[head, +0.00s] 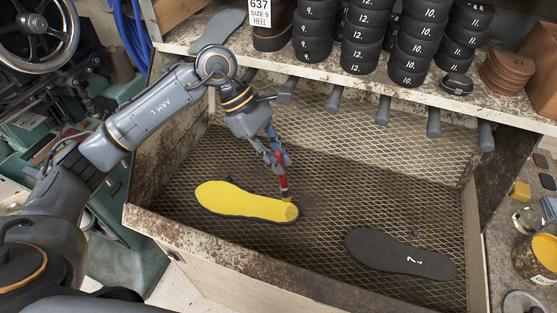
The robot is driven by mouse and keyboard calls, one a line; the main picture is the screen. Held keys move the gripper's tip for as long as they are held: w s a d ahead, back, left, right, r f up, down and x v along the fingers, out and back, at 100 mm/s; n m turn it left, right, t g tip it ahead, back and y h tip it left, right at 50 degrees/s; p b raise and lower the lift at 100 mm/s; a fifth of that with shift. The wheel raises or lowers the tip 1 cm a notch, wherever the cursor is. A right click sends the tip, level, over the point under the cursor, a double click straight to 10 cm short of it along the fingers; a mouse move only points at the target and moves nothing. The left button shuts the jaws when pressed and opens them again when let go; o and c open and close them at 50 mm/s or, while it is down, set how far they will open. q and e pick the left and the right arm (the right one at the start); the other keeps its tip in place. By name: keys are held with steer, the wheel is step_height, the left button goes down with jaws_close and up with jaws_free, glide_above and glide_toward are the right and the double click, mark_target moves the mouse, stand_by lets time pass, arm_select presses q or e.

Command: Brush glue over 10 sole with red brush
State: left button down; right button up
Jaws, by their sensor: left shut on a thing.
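My left gripper (277,157) is shut on the red brush (283,184) and points it down. The brush tip is at the right end of a sole with a yellow top (240,201), and looks to touch it. That sole lies flat on the mesh floor of the bin, with a dark edge showing; no number is readable on it. A second sole, black (390,254), lies to the right on the mesh, with a white mark that looks like a 7 or 2. My right gripper is not in view.
The mesh-floored bin (230,248) has a rusty front rim. A shelf (290,62) above holds several stacks of black numbered heels (410,60). Several grey handles (383,110) hang below its edge. A jar of yellow glue (540,256) stands far right. A machine with a handwheel (38,35) is at left.

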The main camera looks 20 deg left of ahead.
arm_select(q)
steer(key=shift+r, duration=0.65)
steer(key=shift+r+p, duration=1.6)
steer(key=shift+r, duration=1.45)
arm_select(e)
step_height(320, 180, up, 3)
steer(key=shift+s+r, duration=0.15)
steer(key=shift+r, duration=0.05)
